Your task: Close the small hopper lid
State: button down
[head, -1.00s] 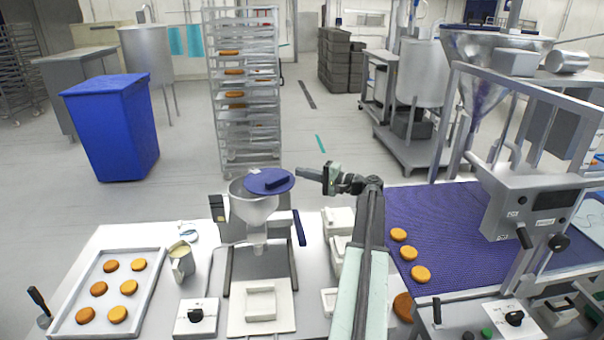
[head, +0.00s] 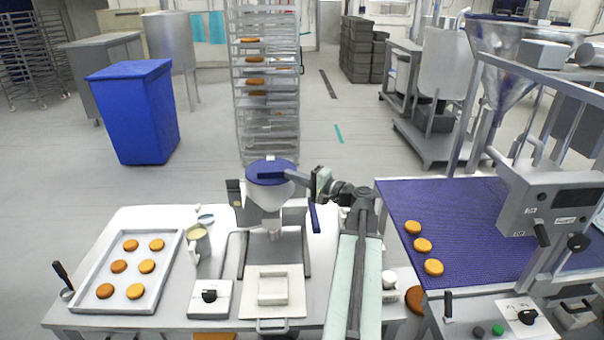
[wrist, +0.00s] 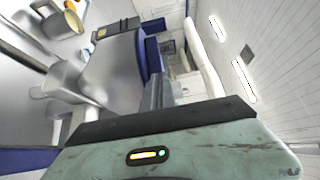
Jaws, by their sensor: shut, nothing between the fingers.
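The small hopper (head: 268,195) is a pale metal bowl on a stand at the middle of the worktable. Its round blue lid (head: 262,166) lies over the bowl's mouth and looks about level; whether it is fully seated I cannot tell. My gripper (head: 288,176) is shut and empty, reaching in from the right at the lid's right edge, seemingly touching or very close. In the wrist view the metal bowl (wrist: 112,68) and the blue lid (wrist: 149,52) appear sideways just beyond my gripper. The lid's right edge is partly hidden by my gripper.
A tray (head: 171,281) of orange-brown rounds and a jug (head: 197,239) stand left of the hopper. A purple conveyor (head: 470,225) carrying rounds lies right of my arm. A rack (head: 267,85) and blue bin (head: 134,115) stand behind on open floor.

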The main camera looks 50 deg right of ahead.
jog(key=shift+w+a, duration=0.25)
jog(key=shift+a, duration=0.7)
